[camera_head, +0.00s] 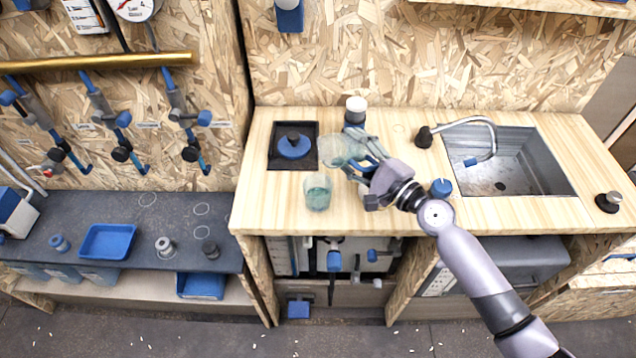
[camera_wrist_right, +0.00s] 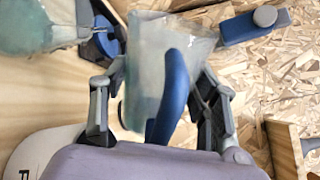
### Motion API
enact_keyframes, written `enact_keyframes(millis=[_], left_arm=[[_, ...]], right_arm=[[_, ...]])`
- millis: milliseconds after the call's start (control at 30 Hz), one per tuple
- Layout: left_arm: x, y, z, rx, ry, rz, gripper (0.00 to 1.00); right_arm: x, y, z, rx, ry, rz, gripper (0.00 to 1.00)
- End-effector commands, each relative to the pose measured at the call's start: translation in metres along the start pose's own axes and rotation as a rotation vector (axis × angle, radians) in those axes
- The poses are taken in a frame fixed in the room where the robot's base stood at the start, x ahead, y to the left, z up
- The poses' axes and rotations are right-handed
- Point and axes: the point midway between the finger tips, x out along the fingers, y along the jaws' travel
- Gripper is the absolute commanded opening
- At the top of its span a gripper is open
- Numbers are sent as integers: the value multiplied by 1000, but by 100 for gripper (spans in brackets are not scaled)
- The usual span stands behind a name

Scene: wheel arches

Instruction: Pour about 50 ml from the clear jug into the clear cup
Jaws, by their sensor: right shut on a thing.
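The clear jug (camera_head: 342,149) is tilted to the left above the counter in the head view, its mouth end toward the clear cup. My right gripper (camera_head: 364,166) is shut on it. In the right wrist view the jug (camera_wrist_right: 148,50) and its blue handle (camera_wrist_right: 172,95) are between the fingers (camera_wrist_right: 158,92). The clear cup (camera_head: 318,192) stands upright on the wooden counter, left of and in front of my gripper, and holds greenish liquid. A greenish clear vessel, likely the cup, shows at the wrist view's top left (camera_wrist_right: 25,25). I cannot make out a stream. My left gripper is out of view.
A black square plate (camera_head: 276,160) with a blue round piece (camera_head: 293,147) lies behind the cup. A white-lidded container (camera_head: 355,108) stands behind the jug. A sink (camera_head: 520,165) with a faucet (camera_head: 490,140) is at right. A blue knob (camera_head: 441,188) is beside my wrist.

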Motion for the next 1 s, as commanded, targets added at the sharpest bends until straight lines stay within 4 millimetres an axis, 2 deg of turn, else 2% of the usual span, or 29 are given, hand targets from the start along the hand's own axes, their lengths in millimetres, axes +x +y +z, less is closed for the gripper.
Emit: enact_keyframes(millis=[167,467,700,833,1000], left_arm=[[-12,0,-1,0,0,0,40],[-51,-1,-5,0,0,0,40],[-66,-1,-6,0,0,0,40],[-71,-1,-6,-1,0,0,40],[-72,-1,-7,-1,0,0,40]], right_arm=[[0,-10,4,81,0,-5,24],[0,-27,12,438,0,-5,24],[1,-34,-16,846,-1,-5,24],[1,-32,-24,983,-1,-3,24],[0,-31,-28,1056,-2,-3,24]])
